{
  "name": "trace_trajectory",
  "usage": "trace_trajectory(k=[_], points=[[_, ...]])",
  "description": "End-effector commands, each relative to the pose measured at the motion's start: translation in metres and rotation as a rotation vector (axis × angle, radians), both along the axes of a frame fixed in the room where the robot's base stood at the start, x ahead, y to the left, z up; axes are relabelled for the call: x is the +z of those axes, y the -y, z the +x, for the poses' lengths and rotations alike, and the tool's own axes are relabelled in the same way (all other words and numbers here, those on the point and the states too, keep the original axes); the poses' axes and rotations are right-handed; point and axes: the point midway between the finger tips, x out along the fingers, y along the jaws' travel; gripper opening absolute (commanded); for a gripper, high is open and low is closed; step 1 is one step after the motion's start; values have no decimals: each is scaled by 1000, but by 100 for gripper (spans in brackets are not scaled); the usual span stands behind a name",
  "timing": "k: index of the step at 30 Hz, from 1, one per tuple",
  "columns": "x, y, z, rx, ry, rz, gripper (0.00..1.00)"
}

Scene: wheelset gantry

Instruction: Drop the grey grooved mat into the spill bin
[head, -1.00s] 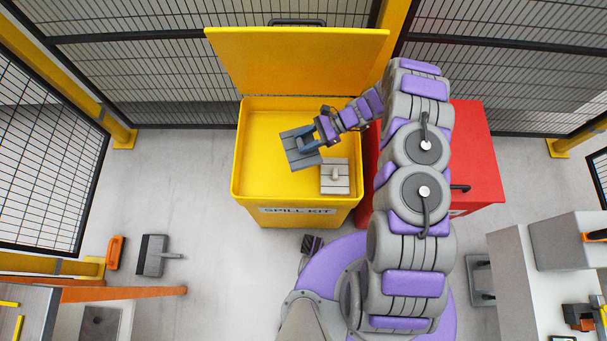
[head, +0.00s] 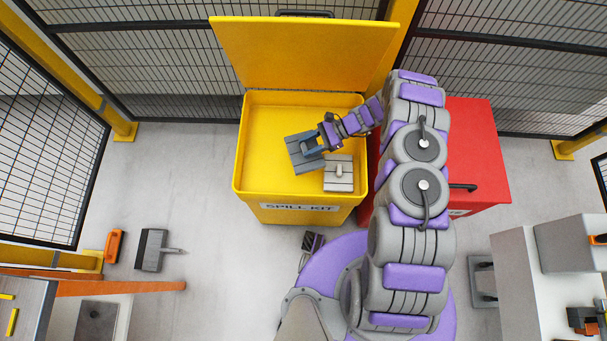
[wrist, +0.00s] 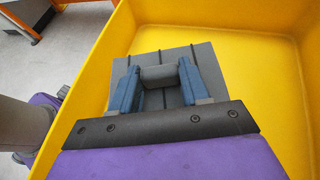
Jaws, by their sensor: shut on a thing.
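The yellow spill bin (head: 253,187) stands open with its lid raised at the back and a "SPILL KIT" label on its front. My gripper (head: 314,144) is over the bin's inside, shut on a grey grooved mat (head: 299,158). In the wrist view the blue fingers of my gripper (wrist: 157,80) close on a grey block-shaped grip on the mat (wrist: 203,58). The mat is within the bin's walls in both views; its height above the bin floor is hard to tell. A second grey grooved mat (head: 346,182) with a small knob lies in the bin at the front right.
A red cabinet (head: 480,150) stands close to the bin's right side. The raised yellow lid (head: 300,55) and mesh fence are behind. A dustpan-like grey tool (head: 150,250) and an orange item (head: 114,246) lie on the floor at left.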

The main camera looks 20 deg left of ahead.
Motion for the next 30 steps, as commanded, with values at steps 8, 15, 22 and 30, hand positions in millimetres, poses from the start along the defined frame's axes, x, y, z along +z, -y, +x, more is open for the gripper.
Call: trace_trajectory(k=[8, 15, 22, 30], points=[[0, -1, 0, 0, 0, -1, 69], [0, -1, 0, 0, 0, -2, 76], [5, 8, 6, -3, 1, -1, 76], [29, 49, 34, -5, 4, -2, 76]])
